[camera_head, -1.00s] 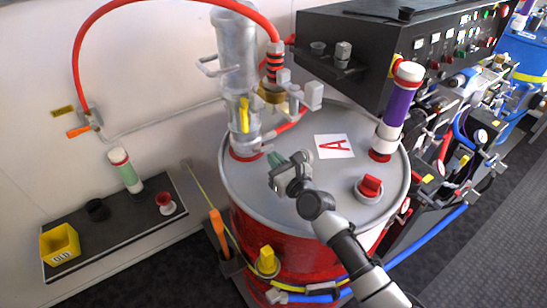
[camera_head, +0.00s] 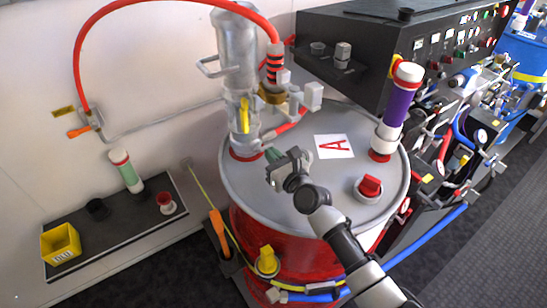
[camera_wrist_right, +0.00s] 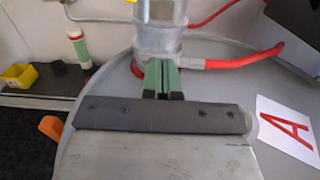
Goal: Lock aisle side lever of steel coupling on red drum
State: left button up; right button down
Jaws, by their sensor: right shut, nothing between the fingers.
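The red drum (camera_head: 285,250) has a grey lid (camera_head: 300,215). The steel coupling (camera_head: 240,105) stands upright at the lid's back left, with a steel loop lever (camera_head: 207,68) sticking out left and a yellow part (camera_head: 245,115) lower down. A pale block-ended arm (camera_head: 313,95) sticks out on its right. My right gripper (camera_head: 272,155) is shut and empty, just in front of and right of the coupling's foot. Its green fingertips (camera_wrist_right: 165,78) are together in the wrist view, overlapping the coupling's lower body (camera_wrist_right: 158,40); contact cannot be told. My left gripper is out of view.
A purple-and-white tube (camera_head: 398,105) and a red knob (camera_head: 370,186) stand on the lid, with an "A" label (camera_head: 334,146). A black control panel (camera_head: 400,45) is behind.

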jog(key=shift+w+r, duration=0.1)
jog(key=shift+r, duration=0.1)
jog(key=shift+w+a+r+p, duration=0.5)
jog(key=shift+w+r, duration=0.1)
jog(key=shift+r, duration=0.2)
jog(key=shift+w+a+r+p, duration=0.35)
jog(key=shift+w+r+p, duration=0.1)
jog(key=shift+w+r, duration=0.25)
jog(key=shift+s, duration=0.1)
jog(key=shift+s, duration=0.1)
